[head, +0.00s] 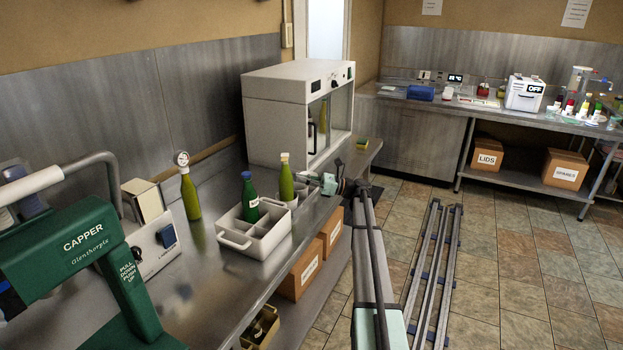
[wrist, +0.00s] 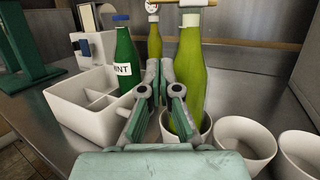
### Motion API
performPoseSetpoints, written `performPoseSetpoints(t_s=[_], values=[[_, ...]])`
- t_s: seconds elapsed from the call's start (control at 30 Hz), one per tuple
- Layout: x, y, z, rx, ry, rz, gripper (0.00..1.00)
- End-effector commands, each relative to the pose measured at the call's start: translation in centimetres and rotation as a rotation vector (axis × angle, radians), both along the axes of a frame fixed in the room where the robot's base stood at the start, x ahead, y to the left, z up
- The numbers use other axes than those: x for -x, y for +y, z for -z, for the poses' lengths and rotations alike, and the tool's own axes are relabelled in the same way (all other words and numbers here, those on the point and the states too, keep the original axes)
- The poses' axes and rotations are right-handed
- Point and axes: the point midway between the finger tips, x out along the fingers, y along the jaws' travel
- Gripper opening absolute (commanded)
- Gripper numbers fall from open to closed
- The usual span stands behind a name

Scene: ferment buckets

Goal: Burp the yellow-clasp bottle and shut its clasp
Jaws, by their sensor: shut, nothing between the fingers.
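My gripper (head: 328,184) is right of the bottle in the head view. In the wrist view my gripper (wrist: 161,68) has its fingers together and empty, pointing past the bottle's left side. Whether they touch the glass is unclear.
A dark green bottle (head: 250,197) with a blue cap stands in a white divided caddy (head: 232,238). Behind is a bottle with a gauge (head: 189,190). White cups (wrist: 245,143) stand right of the bottle. A white cabinet (head: 275,125) and green capper (head: 85,255) flank the bench.

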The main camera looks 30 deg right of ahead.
Motion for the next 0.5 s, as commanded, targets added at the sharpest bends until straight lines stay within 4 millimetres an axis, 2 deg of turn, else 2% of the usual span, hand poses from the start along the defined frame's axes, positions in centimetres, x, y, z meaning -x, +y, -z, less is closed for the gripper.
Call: performPoseSetpoints(t_s=[0.03, 0.2, 0.3, 0.5], values=[[-0.5, 1.1, -0.5, 0.000, 0.000, -0.003, 0.00], [-1.9, 3.7, -1.3, 0.000, 0.000, -0.002, 0.00], [-1.8, 3.4, -3.0, 0.001, -0.002, 0.000, 0.00], [-1.8, 3.4, -4.6, 0.001, 0.000, 0.000, 0.00]])
